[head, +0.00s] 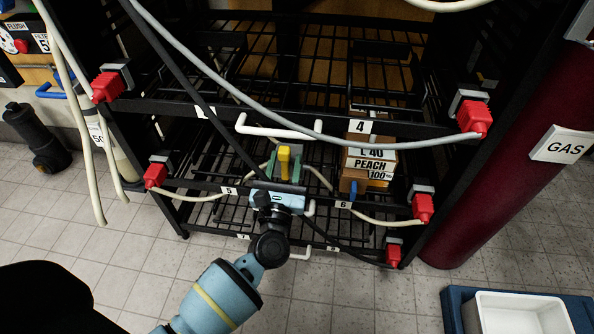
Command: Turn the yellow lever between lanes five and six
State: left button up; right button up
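The yellow lever (284,161) stands upright between the lane labels 5 (229,191) and 6 (343,205), at the front of the rack's lower shelf. My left gripper (284,168) reaches up to it from below, with its pale blue palm just in front of the shelf edge. Its two greenish fingers stand one on each side of the lever. Small gaps seem to show between fingers and lever, so it looks open around the lever. The lever's base is hidden behind the palm. My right gripper is not in view.
A peach box (370,165) stands right of the lever, behind a blue lever (353,190). A white handle (270,132) and a grey hose (240,95) cross above. Red connectors (474,117) line the rack posts. A white tray (515,313) sits bottom right.

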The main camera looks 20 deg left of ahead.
aim_at(285, 162)
pick_arm(q)
jog(key=shift+r+p+v, duration=0.15)
jog(key=shift+r+v, duration=0.1)
jog(key=shift+v, duration=0.7)
jog(key=shift+r+p+v, duration=0.1)
jog(key=shift+r+v, duration=0.1)
jog(key=shift+v, duration=0.8)
jog(key=shift+r+p+v, duration=0.15)
jog(key=shift+r+v, duration=0.1)
jog(key=shift+v, duration=0.7)
jog(key=shift+s, duration=0.2)
